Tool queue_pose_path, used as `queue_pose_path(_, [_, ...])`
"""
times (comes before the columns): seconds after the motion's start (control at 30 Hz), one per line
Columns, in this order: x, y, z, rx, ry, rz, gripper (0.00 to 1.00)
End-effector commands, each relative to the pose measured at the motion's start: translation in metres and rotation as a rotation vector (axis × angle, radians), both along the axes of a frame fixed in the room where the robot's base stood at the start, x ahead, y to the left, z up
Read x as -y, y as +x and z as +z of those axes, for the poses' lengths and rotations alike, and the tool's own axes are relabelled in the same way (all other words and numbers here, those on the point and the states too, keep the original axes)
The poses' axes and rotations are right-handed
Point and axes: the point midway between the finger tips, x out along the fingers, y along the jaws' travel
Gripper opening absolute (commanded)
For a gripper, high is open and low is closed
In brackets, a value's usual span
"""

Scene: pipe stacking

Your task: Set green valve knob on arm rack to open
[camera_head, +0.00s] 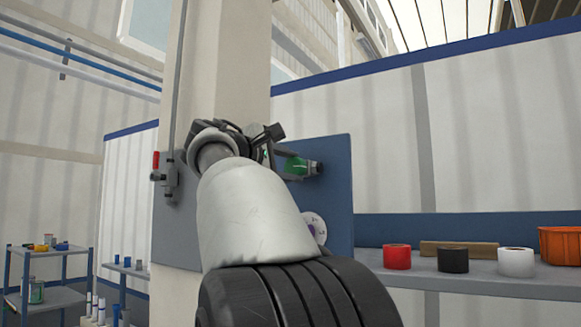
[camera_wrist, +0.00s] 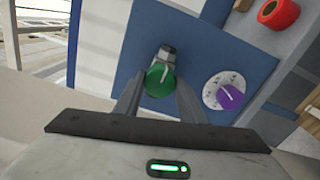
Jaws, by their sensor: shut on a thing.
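The green valve knob (camera_wrist: 158,88) has a pale pointer line and is mounted on a dark grey valve body on the blue panel (camera_wrist: 130,52). In the wrist view the two fingers of my gripper (camera_wrist: 159,82) are on either side of the knob, shut on it. The pointer line runs nearly up and down in that view. In the head view my own arm covers much of the panel (camera_head: 338,190). The green knob (camera_head: 296,166) shows partly at the right of my gripper (camera_head: 272,150).
A purple knob on a white dial (camera_wrist: 229,96) sits right of the green knob. A red-handled valve (camera_head: 156,162) is at the panel's left edge. A shelf at right holds red (camera_head: 397,257), black (camera_head: 453,260) and white (camera_head: 516,262) rolls and an orange bin (camera_head: 560,243).

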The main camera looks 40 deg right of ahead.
Motion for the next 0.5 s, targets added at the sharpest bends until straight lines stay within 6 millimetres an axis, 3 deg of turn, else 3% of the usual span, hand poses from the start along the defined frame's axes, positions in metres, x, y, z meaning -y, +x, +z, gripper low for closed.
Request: queue_pose_path(0.5, [-0.0003,0.0005,-0.0007,-0.064,-0.025,0.001,0.14])
